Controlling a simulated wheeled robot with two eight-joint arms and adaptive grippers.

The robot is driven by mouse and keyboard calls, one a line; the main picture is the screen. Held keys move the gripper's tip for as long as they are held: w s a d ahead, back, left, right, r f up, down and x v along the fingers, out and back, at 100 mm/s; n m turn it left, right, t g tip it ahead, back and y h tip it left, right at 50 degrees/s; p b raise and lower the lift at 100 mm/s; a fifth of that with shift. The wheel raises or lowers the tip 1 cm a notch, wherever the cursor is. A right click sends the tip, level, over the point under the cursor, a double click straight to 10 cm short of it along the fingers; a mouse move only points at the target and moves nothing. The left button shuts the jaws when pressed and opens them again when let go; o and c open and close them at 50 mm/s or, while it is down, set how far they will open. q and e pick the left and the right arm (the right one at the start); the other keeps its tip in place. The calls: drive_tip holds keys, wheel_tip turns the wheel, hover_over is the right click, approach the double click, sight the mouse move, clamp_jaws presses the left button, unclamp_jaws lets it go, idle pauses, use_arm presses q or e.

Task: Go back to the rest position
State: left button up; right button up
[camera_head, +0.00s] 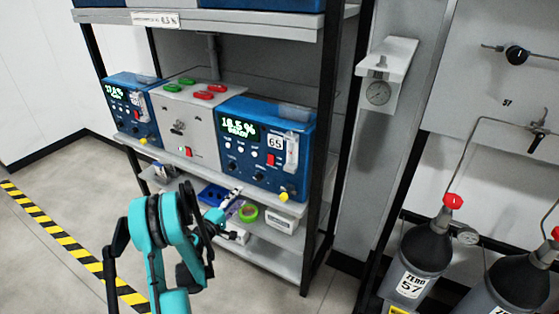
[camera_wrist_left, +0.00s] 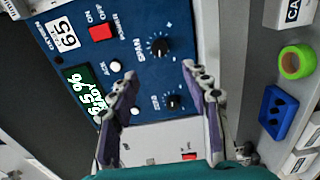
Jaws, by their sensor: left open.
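My left gripper (camera_wrist_left: 160,78) is open, its two purple-grey fingers apart with nothing held between them. In the left wrist view it is over the blue front panel of the analyser (camera_wrist_left: 140,22) labelled 65. A black knob (camera_wrist_left: 172,102) shows between the fingers; I cannot tell how far off it is. In the head view my left arm comes up at the lower left, in front of the shelf, and the gripper (camera_head: 222,216) is partly hidden by its own wrist. The analyser (camera_head: 258,165) stands on the middle shelf, its display reading about 18.5 %. My right gripper is not in view.
A grey valve box (camera_head: 190,102) and another blue analyser (camera_head: 128,105) share the shelf (camera_head: 150,152). Gas cylinders (camera_head: 420,255) stand at right. Floor at left is clear, with striped tape (camera_head: 60,238).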

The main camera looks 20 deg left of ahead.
use_arm(q)
drive_tip(key=s+d+r+m+g+h, duration=0.1)
drive_tip(key=s+d+r+m+g, duration=0.25)
drive_tip(key=d, duration=0.75)
drive_tip(key=d+r+m+g+h, duration=0.25)
drive_tip(key=d+r+m, duration=0.3)
drive_tip(key=d, duration=0.45)
drive_tip(key=s+d+m+g+y, duration=0.2)
drive_tip(key=s+d+m, duration=0.2)
drive_tip(key=s, duration=0.7)
drive_tip(key=s+d+m+g+y, duration=0.2)
drive_tip(key=s+d+m+y, duration=0.1)
drive_tip(key=s, duration=0.9)
drive_tip(key=shift+s+d+r+m+g, duration=0.15)
drive_tip(key=shift+s+d+m+g, duration=0.05)
drive_tip(key=shift+d+m+g, duration=0.25)
idle(2.1)
